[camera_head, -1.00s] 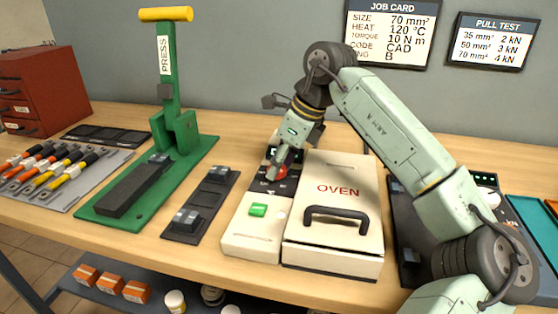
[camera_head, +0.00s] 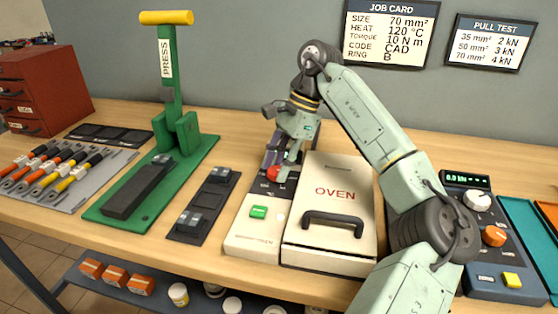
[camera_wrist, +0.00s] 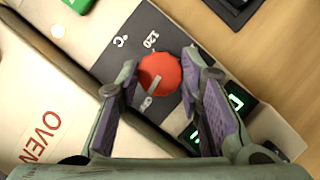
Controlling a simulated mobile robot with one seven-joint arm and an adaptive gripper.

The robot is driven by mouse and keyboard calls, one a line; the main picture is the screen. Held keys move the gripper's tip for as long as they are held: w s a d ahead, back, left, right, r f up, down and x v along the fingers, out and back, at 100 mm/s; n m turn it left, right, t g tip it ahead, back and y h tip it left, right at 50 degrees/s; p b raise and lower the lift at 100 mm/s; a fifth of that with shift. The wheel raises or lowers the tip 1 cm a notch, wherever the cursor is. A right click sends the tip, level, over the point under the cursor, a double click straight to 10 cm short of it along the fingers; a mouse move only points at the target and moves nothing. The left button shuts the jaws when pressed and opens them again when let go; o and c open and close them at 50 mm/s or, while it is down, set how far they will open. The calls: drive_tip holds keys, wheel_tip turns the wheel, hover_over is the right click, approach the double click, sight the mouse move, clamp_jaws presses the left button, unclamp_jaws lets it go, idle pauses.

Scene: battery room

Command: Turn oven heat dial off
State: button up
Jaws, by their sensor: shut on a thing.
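The oven (camera_head: 337,175) is a cream box with a dark handle on its lid and a control strip along its left side. The red heat dial (camera_head: 274,174) sits on the dark part of that strip. In the wrist view the dial (camera_wrist: 160,76) is a round red knob with a pale pointer bar, with "120" and "°C" printed on the panel beside it. My gripper (camera_head: 283,166) is over the panel with its fingers pointing down. In the wrist view my gripper (camera_wrist: 162,84) has one purple-padded finger on each side of the dial and is shut on it.
A green button (camera_head: 258,212) is at the front of the control strip. A dark tray (camera_head: 201,206) and a green press (camera_head: 170,140) stand to the left. A blue meter box (camera_head: 492,240) with knobs stands to the right. A job card (camera_head: 389,34) hangs on the wall.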

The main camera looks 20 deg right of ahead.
drive_tip(key=shift+n+g, duration=0.3)
drive_tip(key=shift+n, duration=0.3)
drive_tip(key=o, duration=1.2)
drive_tip(key=shift+c, duration=0.2)
drive_tip(key=v, duration=1.2)
drive_tip(key=shift+a, duration=0.1)
